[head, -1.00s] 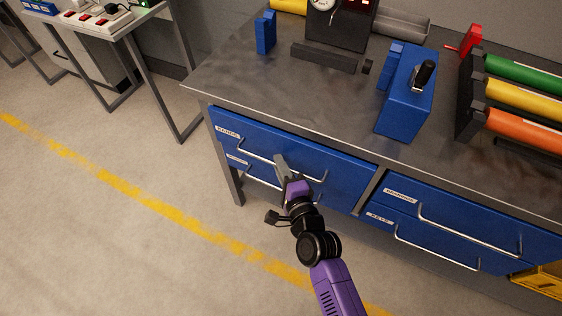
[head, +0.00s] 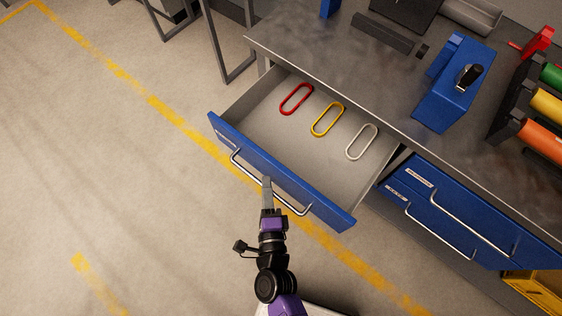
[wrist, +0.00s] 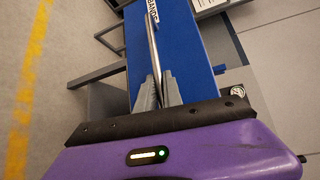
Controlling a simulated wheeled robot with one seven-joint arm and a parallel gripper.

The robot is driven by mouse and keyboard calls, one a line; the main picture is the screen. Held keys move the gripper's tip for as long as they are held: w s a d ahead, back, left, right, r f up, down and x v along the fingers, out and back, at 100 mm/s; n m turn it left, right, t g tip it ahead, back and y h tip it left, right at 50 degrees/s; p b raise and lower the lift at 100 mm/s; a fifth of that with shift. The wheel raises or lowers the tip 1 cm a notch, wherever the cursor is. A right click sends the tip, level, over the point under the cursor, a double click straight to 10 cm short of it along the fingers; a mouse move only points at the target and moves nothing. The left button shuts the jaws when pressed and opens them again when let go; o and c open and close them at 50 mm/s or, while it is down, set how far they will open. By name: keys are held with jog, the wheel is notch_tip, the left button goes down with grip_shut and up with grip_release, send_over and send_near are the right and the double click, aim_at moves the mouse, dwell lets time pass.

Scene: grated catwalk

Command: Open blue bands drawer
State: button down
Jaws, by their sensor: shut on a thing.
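The blue bands drawer (head: 300,188) is pulled well out from under the bench at its left end. Inside lie three oval bands: red (head: 296,98), yellow (head: 327,119) and white (head: 362,141). My gripper (head: 266,188) is shut on the drawer's metal bar handle (head: 246,166), near the middle of the bar. In the wrist view my gripper (wrist: 158,95) has its grey fingers on either side of the handle (wrist: 153,52), and the label reading BANDS (wrist: 152,10) shows on the blue front. The parts of the handle between the fingers are hidden.
The grey bench top (head: 345,75) carries a blue box with a black lever (head: 450,85) and coloured rolls (head: 545,105). More blue drawers (head: 460,205) at the right are shut. A yellow bin (head: 535,295) is at lower right. Floor at the left is open.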

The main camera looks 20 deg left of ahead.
jog(key=shift+s+a, duration=0.2)
jog(key=shift+s, duration=0.45)
jog(key=shift+s+a, duration=0.25)
jog(key=shift+s, duration=0.35)
jog(key=shift+s+a, duration=0.2)
jog(key=shift+s, duration=0.45)
jog(key=c, duration=1.5)
grip_release()
jog(key=b+v, duration=0.1)
jog(key=v, duration=0.6)
jog(key=shift+s, duration=0.4)
jog(key=shift+d, duration=0.15)
